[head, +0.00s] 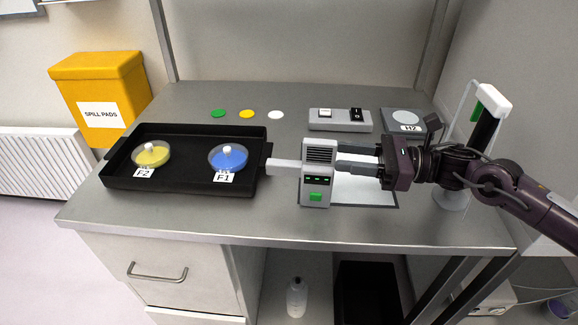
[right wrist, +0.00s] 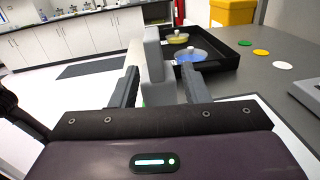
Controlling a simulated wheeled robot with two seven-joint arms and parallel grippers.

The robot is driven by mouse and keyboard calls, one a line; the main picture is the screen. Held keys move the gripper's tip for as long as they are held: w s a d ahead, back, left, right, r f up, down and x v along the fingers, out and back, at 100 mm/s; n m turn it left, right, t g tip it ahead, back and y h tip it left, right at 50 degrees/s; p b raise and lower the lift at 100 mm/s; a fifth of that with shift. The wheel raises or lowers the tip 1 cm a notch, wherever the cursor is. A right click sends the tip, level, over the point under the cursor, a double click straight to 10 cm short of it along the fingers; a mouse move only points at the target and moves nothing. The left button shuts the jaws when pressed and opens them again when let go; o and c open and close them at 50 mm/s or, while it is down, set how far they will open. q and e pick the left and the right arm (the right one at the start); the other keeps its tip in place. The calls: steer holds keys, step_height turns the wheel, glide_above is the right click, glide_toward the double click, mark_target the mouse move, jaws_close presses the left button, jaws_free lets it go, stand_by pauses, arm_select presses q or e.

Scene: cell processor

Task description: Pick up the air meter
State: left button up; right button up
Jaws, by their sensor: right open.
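The air meter (head: 318,190) is a light grey box with a dark grille on top, small green displays and a green button. My left gripper is not in view.
A black tray (head: 190,190) with a yellow dish (head: 151,155) and a blue dish (head: 228,158) lies left of the meter. Behind stand a grey switch box (head: 340,127) and a device labelled H2 (head: 406,116). A white sheet (head: 370,190) lies under my right gripper. The front bench strip is clear.

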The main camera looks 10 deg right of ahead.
mark_target(311, 162)
steer(key=shift+n+g, duration=0.4)
steer(key=shift+n, duration=0.1)
steer(key=p+x, duration=0.1)
steer(key=x, duration=0.1)
steer(key=p+x, duration=0.1)
steer(key=x, duration=0.1)
steer(key=r+p+x, duration=0.1)
steer(key=x, duration=0.1)
steer(key=shift+a, duration=0.3)
steer(key=shift+w+a+f, duration=0.1)
steer(key=shift+a+f, duration=0.05)
steer(key=shift+a, duration=0.35)
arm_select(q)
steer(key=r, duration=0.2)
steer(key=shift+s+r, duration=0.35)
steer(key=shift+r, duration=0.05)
arm_select(e)
jaws_close()
